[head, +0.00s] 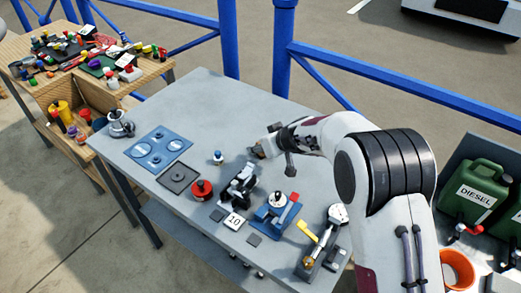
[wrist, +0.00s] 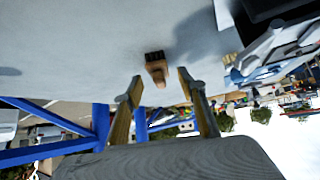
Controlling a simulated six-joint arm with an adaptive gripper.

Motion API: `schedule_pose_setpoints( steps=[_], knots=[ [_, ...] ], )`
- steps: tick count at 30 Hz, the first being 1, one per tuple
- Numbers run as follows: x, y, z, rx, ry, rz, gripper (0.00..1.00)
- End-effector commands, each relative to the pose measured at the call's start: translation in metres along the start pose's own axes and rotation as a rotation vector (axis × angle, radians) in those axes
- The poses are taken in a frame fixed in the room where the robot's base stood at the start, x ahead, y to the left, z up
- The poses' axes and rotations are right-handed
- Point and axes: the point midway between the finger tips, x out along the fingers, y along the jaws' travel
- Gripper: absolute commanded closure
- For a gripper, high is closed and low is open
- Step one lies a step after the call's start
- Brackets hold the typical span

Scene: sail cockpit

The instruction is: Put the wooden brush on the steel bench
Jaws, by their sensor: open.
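The wooden brush (wrist: 155,70) shows in the wrist view, with a brown wooden body and a dark bristle end pointing away from me. Its near end lies between the lines of my two fingertips, with gaps on both sides. It appears against the grey top of the steel bench (wrist: 90,50); I cannot tell whether it touches the top. My gripper (wrist: 160,80) is open and not closed on it. In the head view my gripper (head: 262,149) is low over the middle of the steel bench (head: 205,95). The brush is not clear there.
Levers, clamps and a red round knob (head: 202,190) crowd the bench's near side. A blue panel (head: 158,148) lies at its left. Blue railings (head: 400,75) run behind. A cluttered wooden table (head: 45,95) stands left. The bench's back left is clear.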

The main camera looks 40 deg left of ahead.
Motion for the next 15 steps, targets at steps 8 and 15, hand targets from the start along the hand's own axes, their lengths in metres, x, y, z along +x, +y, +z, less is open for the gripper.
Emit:
schedule_pose_setpoints(
  steps=[8, 15],
  knots=[
    [0.0093, 0.0001, 0.0000, 0.000, 0.000, 0.001, 0.60],
    [0.0092, 0.0001, 0.0001, 0.000, 0.000, 0.001, 0.60]
  ],
)
